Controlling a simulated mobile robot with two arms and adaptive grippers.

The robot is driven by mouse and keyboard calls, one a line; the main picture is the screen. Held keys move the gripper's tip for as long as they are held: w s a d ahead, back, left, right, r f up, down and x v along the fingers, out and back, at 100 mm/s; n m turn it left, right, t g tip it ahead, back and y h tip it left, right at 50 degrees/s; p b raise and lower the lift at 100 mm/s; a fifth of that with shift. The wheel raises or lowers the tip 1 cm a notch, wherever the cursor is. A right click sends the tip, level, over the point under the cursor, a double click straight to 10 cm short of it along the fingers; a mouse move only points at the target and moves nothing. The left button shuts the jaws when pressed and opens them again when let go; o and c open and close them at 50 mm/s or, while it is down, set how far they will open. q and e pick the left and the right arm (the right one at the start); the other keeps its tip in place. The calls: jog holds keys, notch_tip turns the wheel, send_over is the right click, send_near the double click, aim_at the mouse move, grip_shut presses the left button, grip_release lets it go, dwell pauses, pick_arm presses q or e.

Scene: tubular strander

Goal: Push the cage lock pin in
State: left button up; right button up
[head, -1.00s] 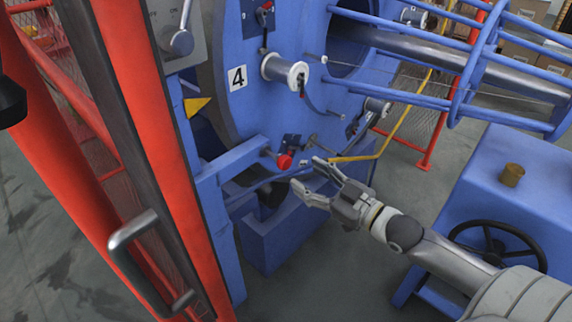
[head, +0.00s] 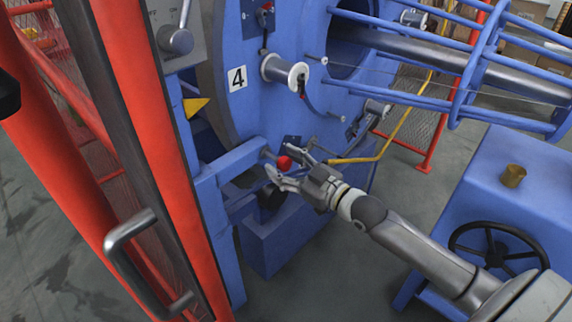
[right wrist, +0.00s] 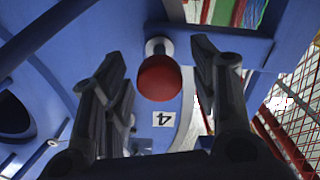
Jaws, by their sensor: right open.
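The cage lock pin shows as a red round knob (head: 284,163) on a short metal shank, low on the blue cage disc. In the right wrist view the red knob (right wrist: 159,78) lies between the fingertips, with its shank running to blue metal behind. My right gripper (head: 279,161) is open, its fingers on either side of the knob. In the right wrist view a gap shows between each finger of the gripper (right wrist: 161,72) and the knob. I cannot tell how deep the pin sits.
A red guard frame with a grey handle (head: 132,238) stands at left. A blue cabinet with a black handwheel (head: 497,262) stands at right.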

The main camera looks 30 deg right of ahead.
aim_at(277, 158)
grip_shut()
jog(key=shift+x, duration=1.6)
jog(key=shift+c, duration=2.1)
grip_release()
jog(key=shift+r, duration=0.1)
jog(key=o, duration=0.4)
jog(key=shift+w+a, duration=0.1)
jog(key=shift+w, duration=0.1)
jog(key=shift+v, duration=6.1)
